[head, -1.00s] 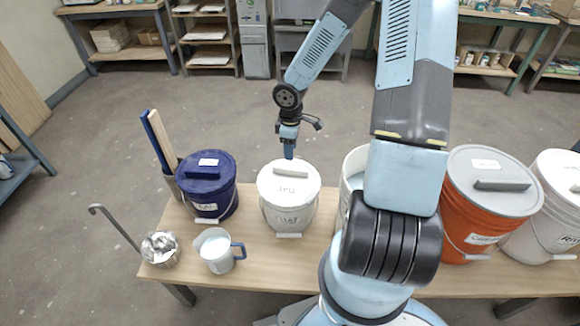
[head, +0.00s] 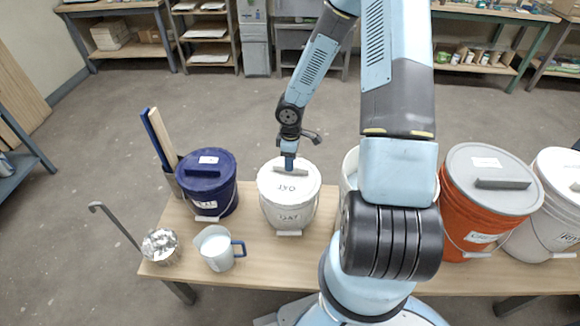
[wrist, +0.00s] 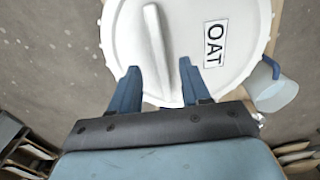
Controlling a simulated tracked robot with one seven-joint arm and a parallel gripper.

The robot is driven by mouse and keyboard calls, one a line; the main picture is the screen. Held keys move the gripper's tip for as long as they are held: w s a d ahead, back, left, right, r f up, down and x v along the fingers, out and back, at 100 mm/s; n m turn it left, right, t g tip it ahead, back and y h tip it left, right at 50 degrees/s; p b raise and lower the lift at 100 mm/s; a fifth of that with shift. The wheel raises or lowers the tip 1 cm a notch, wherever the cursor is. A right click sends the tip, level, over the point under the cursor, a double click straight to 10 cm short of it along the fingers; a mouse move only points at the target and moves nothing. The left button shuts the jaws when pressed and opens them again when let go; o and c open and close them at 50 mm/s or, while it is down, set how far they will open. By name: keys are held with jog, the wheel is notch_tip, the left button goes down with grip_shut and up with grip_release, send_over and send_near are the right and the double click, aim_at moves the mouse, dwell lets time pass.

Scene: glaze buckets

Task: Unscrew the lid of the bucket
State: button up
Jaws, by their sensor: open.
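A white bucket (head: 286,212) marked OAT stands on the bench in the head view, with its white lid (head: 278,185) on. The lid has a raised bar handle and an OAT label (wrist: 214,44). My gripper (head: 289,165) is over the lid's bar in the head view. In the wrist view my gripper (wrist: 158,70) is open, with one blue finger on each side of the bar handle (wrist: 155,40). Neither finger visibly touches the bar. I cannot tell how far down beside the bar the fingertips are.
A blue lidded bucket (head: 207,187) stands left, with a white jug (head: 217,252) in front. My arm partly hides an open bucket (head: 350,170). An orange bucket (head: 462,215) stands right.

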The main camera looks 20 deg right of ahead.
aim_at(289, 178)
jog(key=shift+f, duration=1.65)
jog(key=shift+s, duration=0.15)
jog(key=shift+s+f, duration=0.1)
grip_shut()
jog(key=shift+d, duration=0.15)
